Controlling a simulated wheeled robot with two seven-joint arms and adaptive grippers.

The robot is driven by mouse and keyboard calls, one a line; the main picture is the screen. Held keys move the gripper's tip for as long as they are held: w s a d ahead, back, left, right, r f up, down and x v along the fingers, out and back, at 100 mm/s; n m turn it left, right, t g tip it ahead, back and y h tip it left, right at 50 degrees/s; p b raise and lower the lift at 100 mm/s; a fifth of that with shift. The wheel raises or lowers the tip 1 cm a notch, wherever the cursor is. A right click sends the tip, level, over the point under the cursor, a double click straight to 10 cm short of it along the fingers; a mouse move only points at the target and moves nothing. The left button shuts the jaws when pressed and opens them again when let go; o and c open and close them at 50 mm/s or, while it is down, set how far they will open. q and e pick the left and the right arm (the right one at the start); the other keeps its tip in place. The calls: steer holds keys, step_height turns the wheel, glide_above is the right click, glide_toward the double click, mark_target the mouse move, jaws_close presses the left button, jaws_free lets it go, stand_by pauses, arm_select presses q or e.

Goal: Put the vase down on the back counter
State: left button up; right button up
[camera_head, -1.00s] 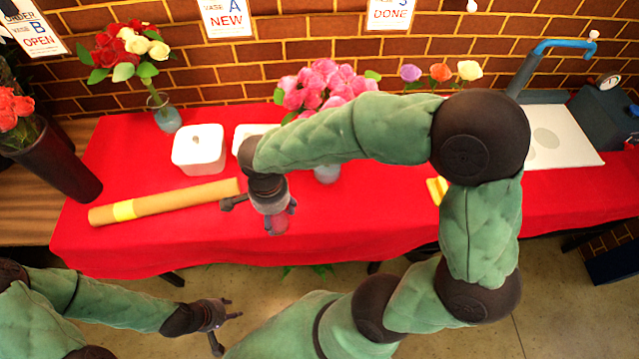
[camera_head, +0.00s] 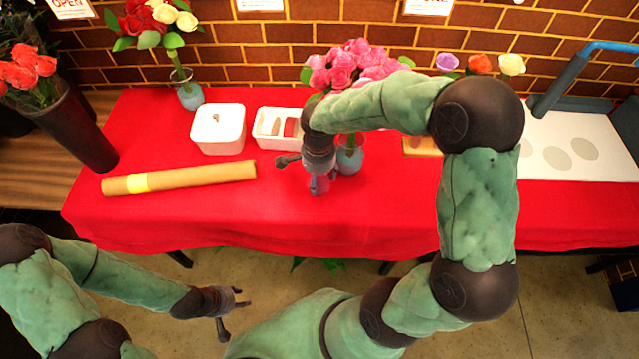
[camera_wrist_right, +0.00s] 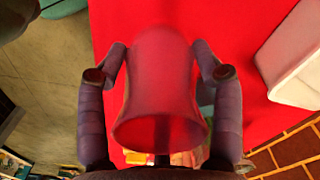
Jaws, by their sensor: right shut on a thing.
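A clear, pink-looking vase (camera_wrist_right: 160,85) sits between the two fingers of my right gripper (camera_wrist_right: 158,75) in the right wrist view. Its flared rim faces the palm. In the head view my right gripper (camera_head: 318,182) points down, shut on the vase, over the red-covered counter (camera_head: 210,220) against the brick wall. I cannot tell whether the vase base touches the cloth. My left gripper (camera_head: 233,312) is open and empty, in front of the counter at the lower left.
A vase of pink roses (camera_head: 350,158) stands just right of the held vase. A white bin (camera_head: 218,130), a divided white tray (camera_head: 276,128) and a paper roll (camera_head: 180,178) lie to the left. The cloth is clear along the front. A white mat (camera_head: 590,165) is at the right.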

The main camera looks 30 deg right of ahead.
mark_target(320, 183)
steer(key=shift+w+d+f+b, duration=0.1)
steer(key=shift+f+b, duration=0.2)
steer(key=shift+f, duration=0.6)
steer(key=shift+w+d+f+b, duration=0.1)
steer(key=shift+f+b, duration=0.2)
steer(key=shift+f, duration=0.6)
steer(key=shift+f, duration=0.15)
steer(key=o, duration=1.7)
steer(key=shift+s, duration=0.1)
steer(key=shift+r, duration=0.2)
step_height(320, 183, up, 12)
steer(key=p, duration=0.4)
steer(key=shift+f, duration=0.1)
